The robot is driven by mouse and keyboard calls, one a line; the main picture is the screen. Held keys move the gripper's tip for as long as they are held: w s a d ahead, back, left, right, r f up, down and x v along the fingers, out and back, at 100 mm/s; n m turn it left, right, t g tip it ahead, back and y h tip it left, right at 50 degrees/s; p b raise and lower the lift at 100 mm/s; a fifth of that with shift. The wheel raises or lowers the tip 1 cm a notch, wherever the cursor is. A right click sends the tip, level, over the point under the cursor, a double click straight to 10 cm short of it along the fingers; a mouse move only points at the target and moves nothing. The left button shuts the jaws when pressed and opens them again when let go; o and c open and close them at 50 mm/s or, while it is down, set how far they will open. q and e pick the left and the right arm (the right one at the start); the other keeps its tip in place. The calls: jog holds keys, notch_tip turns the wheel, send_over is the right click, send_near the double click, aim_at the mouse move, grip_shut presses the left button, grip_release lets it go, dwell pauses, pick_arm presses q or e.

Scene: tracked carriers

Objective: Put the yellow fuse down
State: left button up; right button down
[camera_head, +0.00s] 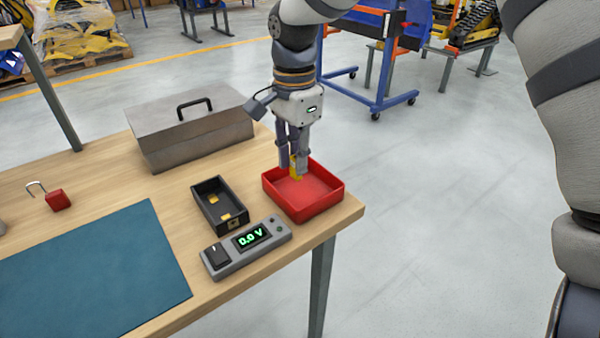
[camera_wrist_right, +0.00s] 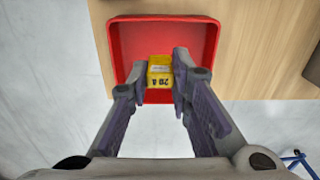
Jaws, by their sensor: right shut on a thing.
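The yellow fuse (camera_head: 296,172) is between the fingers of my right gripper (camera_head: 297,166), which is shut on it. It also shows in the right wrist view as a small yellow block (camera_wrist_right: 160,71) with dark print. The gripper points down over the red tray (camera_head: 330,203), and the fuse is inside the tray's outline. I cannot tell whether the fuse touches the tray floor. In the right wrist view the red tray (camera_wrist_right: 211,45) lies behind the fingers (camera_wrist_right: 160,76). My left gripper is not in view.
A black fuse holder (camera_head: 209,212) and a grey meter (camera_head: 222,263) reading 0.0 V stand left of the tray. A metal toolbox (camera_head: 195,140) is behind them. A teal mat (camera_head: 90,275) and red padlock (camera_head: 58,200) lie further left. The table edge is close right of the tray.

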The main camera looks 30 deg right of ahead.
jog(key=shift+w+d+f, duration=0.2)
jog(key=shift+d+f, duration=0.4)
jog(key=shift+f, duration=0.25)
jog(key=f, duration=0.3)
jog(key=shift+w+d+f, duration=0.1)
jog(key=shift+d+f, duration=0.2)
jog(key=shift+r, duration=0.1)
jog(key=c, duration=1.5)
grip_release()
jog(key=shift+f, duration=0.2)
jog(key=shift+o, duration=0.2)
notch_tip(320, 180, up, 12)
jog(key=shift+r, duration=0.2)
